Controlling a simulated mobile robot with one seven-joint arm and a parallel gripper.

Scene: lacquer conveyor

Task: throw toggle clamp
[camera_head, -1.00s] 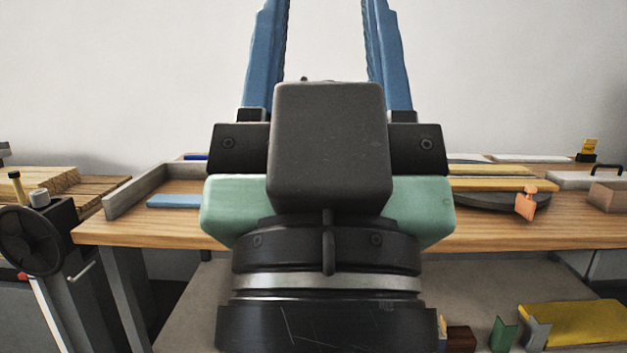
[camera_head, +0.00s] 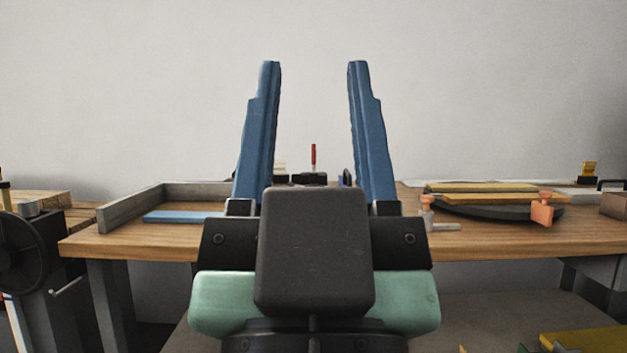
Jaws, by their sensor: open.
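My gripper (camera_head: 314,75) has two long blue fingers spread apart, pointing up and forward in the head view, with nothing between their tips. A thin upright red handle (camera_head: 313,156) shows in the gap between the fingers, farther back over the workbench. It may be the toggle clamp's lever. A dark low part (camera_head: 309,179) lies just below it. The rest of that object is hidden behind my gripper's dark housing. My fingertips appear higher in the picture than the red handle, and no contact shows.
The wooden workbench (camera_head: 500,240) spans the view. On its left are a grey raised edge (camera_head: 130,208) and a blue strip (camera_head: 183,217). On its right are a dark round plate (camera_head: 500,211) with yellow strips and an orange-headed clamp (camera_head: 542,210). A black handwheel (camera_head: 22,245) stands far left.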

